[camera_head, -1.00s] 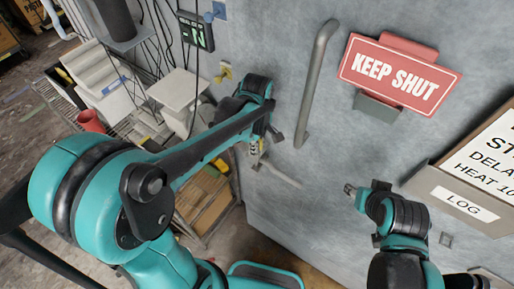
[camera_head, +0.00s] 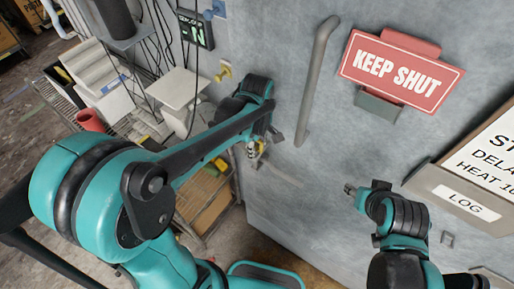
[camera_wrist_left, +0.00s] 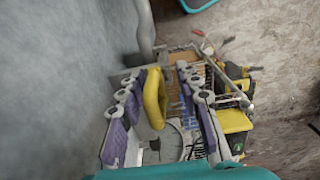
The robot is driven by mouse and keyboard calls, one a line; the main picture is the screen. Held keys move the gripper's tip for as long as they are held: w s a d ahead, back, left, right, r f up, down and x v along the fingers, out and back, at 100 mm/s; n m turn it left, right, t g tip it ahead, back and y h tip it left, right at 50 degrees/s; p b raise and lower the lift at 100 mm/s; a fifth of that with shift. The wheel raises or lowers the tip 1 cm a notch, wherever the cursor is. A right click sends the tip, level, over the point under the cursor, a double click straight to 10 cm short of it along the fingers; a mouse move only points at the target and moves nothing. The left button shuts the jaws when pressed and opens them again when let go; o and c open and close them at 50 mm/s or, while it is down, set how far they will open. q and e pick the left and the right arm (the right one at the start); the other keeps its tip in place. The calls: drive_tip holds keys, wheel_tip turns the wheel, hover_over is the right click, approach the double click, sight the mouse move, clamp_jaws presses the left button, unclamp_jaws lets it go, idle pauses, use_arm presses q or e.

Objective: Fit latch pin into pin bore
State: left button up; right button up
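My left gripper (camera_head: 258,145) is low beside the door's edge, at the foot of the long grey handle. In the left wrist view, its purple-padded fingers (camera_wrist_left: 162,100) stand apart. A yellow loop-shaped piece (camera_wrist_left: 154,98) lies between them, with visible gaps at its sides; it may be the latch pin's grip, but I cannot confirm this. A bit of yellow also shows at the gripper in the head view (camera_head: 251,149). The pin's shank and the bore cannot be made out. My right gripper (camera_head: 350,189) is small in view before the door, its fingers unclear.
The grey door (camera_head: 330,215) carries the long handle (camera_head: 316,80), a red KEEP SHUT sign (camera_head: 402,71) and a log box (camera_head: 462,194) at right. A yellow wall hook (camera_head: 225,73) is above left. A cluttered wire shelf (camera_head: 140,129) stands left of the door edge.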

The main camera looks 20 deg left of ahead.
use_arm(q)
wheel_tip(320, 180, up, 12)
idle(0.5)
drive_tip(key=shift+s, duration=0.1)
idle(0.5)
drive_tip(key=s+a+f+m+t, duration=0.3)
drive_tip(key=s+m+t, duration=0.15)
drive_tip(key=m, duration=0.25)
drive_tip(key=s+a+f+m+t, duration=0.2)
drive_tip(key=s+f+m+t, duration=0.1)
drive_tip(key=s+m, duration=0.35)
wheel_tip(320, 180, down, 22)
drive_tip(key=w+b, duration=0.1)
drive_tip(key=b, duration=2)
drive_tip(key=shift+r+b, duration=0.15)
drive_tip(key=shift+b, duration=0.2)
drive_tip(key=shift+r+m, duration=0.1)
drive_tip(key=shift+m, duration=0.15)
